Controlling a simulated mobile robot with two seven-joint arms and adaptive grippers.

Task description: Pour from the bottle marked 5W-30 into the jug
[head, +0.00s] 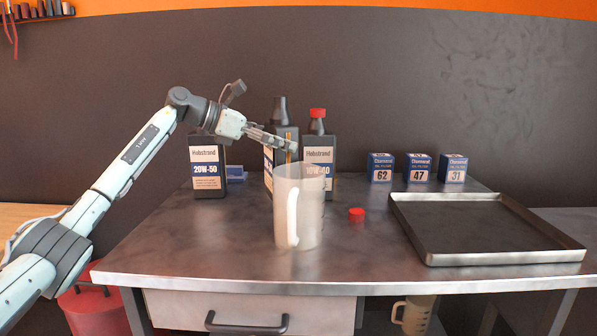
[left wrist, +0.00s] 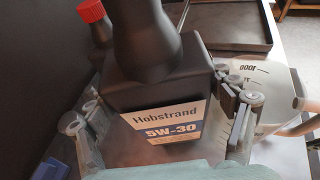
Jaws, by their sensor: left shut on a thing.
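The black 5W-30 bottle (head: 281,115) stands upright behind the jug, its neck dark with no red cap on it. Its blue-and-white label (left wrist: 172,135) reads 5W-30 in the left wrist view. My left gripper (head: 282,143) is shut on the bottle's body, with a finger on each side (left wrist: 160,108). The translucent jug (head: 310,205) stands on the bench in front, its handle toward the camera; it also shows at the right in the left wrist view (left wrist: 272,88). The jug hides the bottle's base, so I cannot tell whether it touches the bench. My right gripper is not in view.
A loose red cap (head: 356,214) lies right of the jug. Filter boxes (head: 418,168) and a metal tray (head: 480,258) are farther right.

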